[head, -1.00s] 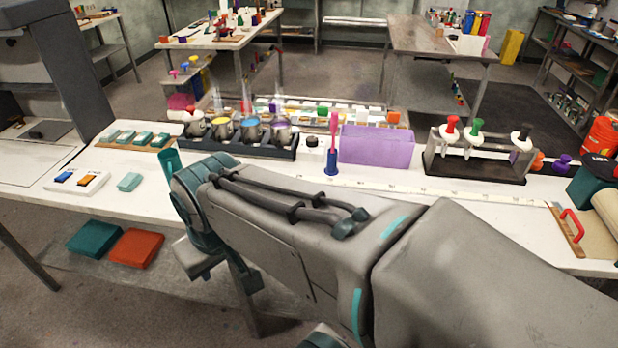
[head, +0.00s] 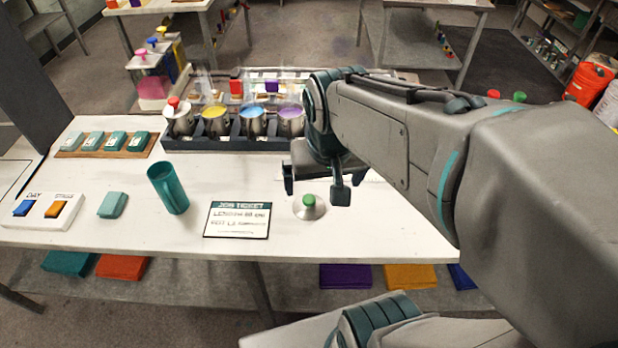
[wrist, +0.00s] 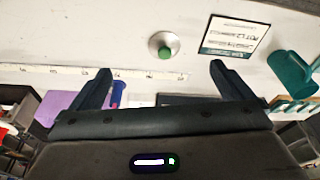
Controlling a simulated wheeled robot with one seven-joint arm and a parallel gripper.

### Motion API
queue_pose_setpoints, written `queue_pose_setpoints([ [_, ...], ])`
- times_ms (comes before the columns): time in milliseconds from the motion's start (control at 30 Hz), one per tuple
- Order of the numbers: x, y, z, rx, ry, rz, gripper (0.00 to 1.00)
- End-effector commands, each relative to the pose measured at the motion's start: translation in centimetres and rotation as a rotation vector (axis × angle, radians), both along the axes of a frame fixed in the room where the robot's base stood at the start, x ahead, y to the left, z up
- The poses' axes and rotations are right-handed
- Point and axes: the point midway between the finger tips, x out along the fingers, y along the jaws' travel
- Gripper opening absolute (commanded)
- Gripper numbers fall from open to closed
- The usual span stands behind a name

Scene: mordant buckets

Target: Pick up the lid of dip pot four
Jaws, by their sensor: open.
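A metal lid (head: 309,212) with a green knob lies knob up on the white table, near its front edge. It also shows in the wrist view (wrist: 164,45), just beyond the fingertips and roughly centred between them. My gripper (head: 314,190) is open and empty, pointing down above and slightly behind the lid, apart from it. Both its fingers show in the wrist view (wrist: 160,70). In the dark rack, the rightmost pot (head: 290,122) holds purple liquid and stands uncovered, partly beside my arm. No number is readable on the lid or pot.
Left of the lid lies a job ticket (head: 238,220), then a teal cup (head: 168,188). A red-knobbed lid (head: 178,112) covers the leftmost pot; the yellow and blue pots (head: 253,122) are uncovered. The table right of the lid is clear.

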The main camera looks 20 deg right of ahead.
Motion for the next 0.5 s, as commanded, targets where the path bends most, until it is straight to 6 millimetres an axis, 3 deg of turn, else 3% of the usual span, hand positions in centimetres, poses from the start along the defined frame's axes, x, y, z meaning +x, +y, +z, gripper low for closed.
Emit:
queue_pose_setpoints([
  [300, 7.9, -1.2, -3.5, 0.047, 0.161, -0.335, 1.0],
  [500, 10.6, -1.2, -5.4, 0.072, 0.216, -0.449, 1.0],
])
